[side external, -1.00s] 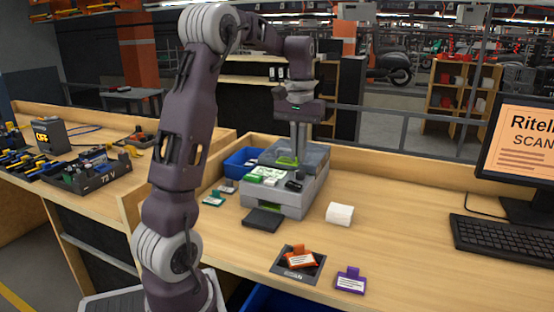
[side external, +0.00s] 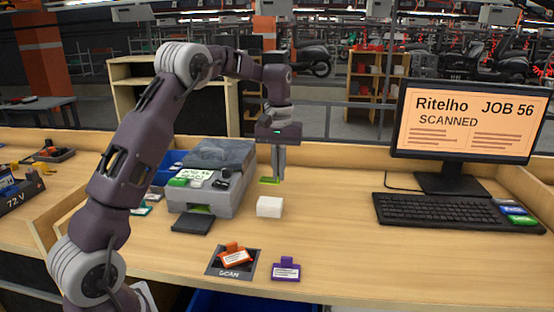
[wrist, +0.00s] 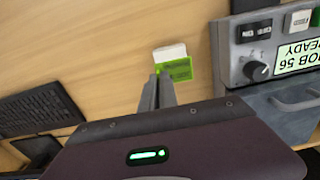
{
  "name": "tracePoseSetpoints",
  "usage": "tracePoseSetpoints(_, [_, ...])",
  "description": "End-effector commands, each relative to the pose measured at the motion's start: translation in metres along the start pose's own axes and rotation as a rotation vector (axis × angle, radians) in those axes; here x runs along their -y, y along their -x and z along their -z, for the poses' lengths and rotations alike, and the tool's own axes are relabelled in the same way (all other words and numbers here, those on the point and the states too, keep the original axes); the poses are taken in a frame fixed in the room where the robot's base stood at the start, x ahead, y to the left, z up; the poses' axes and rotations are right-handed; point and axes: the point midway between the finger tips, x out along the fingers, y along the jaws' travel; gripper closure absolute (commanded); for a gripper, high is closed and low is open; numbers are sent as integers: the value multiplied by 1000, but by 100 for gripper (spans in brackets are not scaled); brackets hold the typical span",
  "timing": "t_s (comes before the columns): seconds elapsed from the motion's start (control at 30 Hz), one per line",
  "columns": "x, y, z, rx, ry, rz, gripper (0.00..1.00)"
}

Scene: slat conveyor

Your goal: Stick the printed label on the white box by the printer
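The green printed label (side external: 269,180) is held between the fingertips of my gripper (side external: 278,177), which is shut on it. The white box (side external: 269,207) sits on the bench to the right of the grey printer (side external: 212,185). In the side view the label is above the box in the picture, with a gap between them. In the wrist view the label (wrist: 177,70) sticks out past the fingertips (wrist: 163,80) and partly overlaps the white box (wrist: 169,51). The printer's display reads JOB 56 READY (wrist: 300,56).
The monitor (side external: 468,122) reads JOB 56 SCANNED, with a keyboard (side external: 445,212) below. The bench between box and keyboard is clear.

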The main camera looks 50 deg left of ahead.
Motion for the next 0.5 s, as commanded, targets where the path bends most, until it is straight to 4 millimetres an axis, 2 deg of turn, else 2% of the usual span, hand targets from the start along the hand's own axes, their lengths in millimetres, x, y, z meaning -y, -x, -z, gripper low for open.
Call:
tracePoseSetpoints(0.3, [1,-38,0,2,1,1,100])
tracePoseSetpoints(0.5, [1,-53,0,-1,1,0,100])
